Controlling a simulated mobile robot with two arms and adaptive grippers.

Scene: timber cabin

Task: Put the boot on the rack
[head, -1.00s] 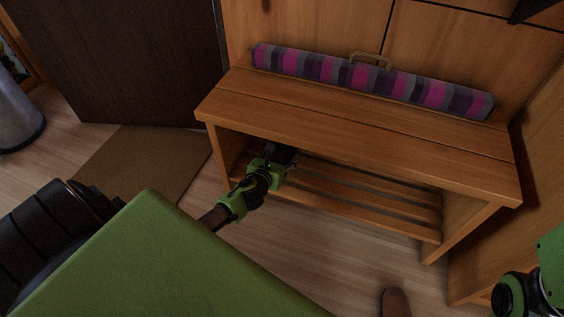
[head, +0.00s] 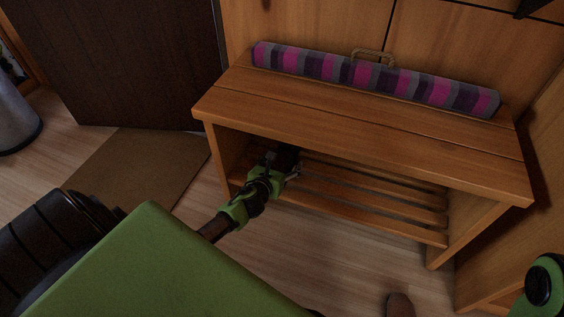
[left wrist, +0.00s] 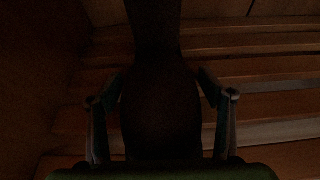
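The rack (head: 365,205) is the slatted lower shelf under the wooden bench. My left gripper (head: 283,166) reaches under the bench's left front, at the left part of the rack. The dark boot (head: 289,155) is just beyond it, mostly in the bench's shadow. In the left wrist view the boot (left wrist: 160,110) is a dark shape between my two fingers, which stand apart on either side of it. The rack slats (left wrist: 265,105) show behind it. Shadow hides whether its sole touches the slats. My right gripper is out of view.
A striped rolled cushion (head: 375,78) lies on the bench top (head: 360,125). A brown rounded object (head: 399,304) is on the floor at the bottom edge. A doormat (head: 135,170) lies left of the bench. The rack's middle and right are clear.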

